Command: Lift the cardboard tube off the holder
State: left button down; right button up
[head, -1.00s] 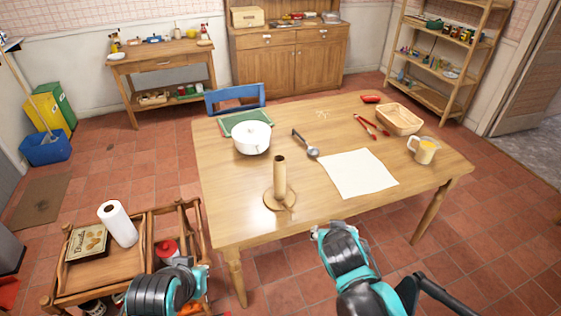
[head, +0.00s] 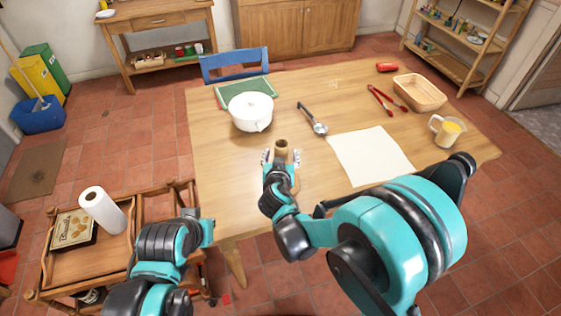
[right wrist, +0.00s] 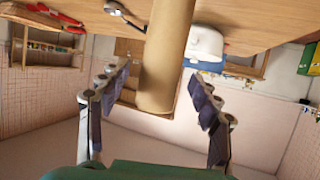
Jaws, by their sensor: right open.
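The brown cardboard tube (head: 282,146) stands upright on the table, its open top showing in the head view. Its holder is largely hidden behind my right gripper and wrist. My right gripper (head: 281,157) is at the tube, with one finger on each side. In the right wrist view the picture is upside down, and the tube (right wrist: 167,55) runs between the two open fingers (right wrist: 158,78), with a visible gap on both sides.
On the wooden table (head: 225,180) are a white pot (head: 251,110), a ladle (head: 312,119), a white sheet (head: 370,156), red tongs (head: 386,101), a basket (head: 420,92) and a jug (head: 446,130). A wooden cart (head: 85,265) stands at the lower left.

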jog(key=shift+b+x, duration=0.3)
jog(key=shift+x, duration=1.05)
jog(key=c, duration=1.2)
jog(key=shift+r+p, duration=7.55)
jog(key=shift+r, duration=2.5)
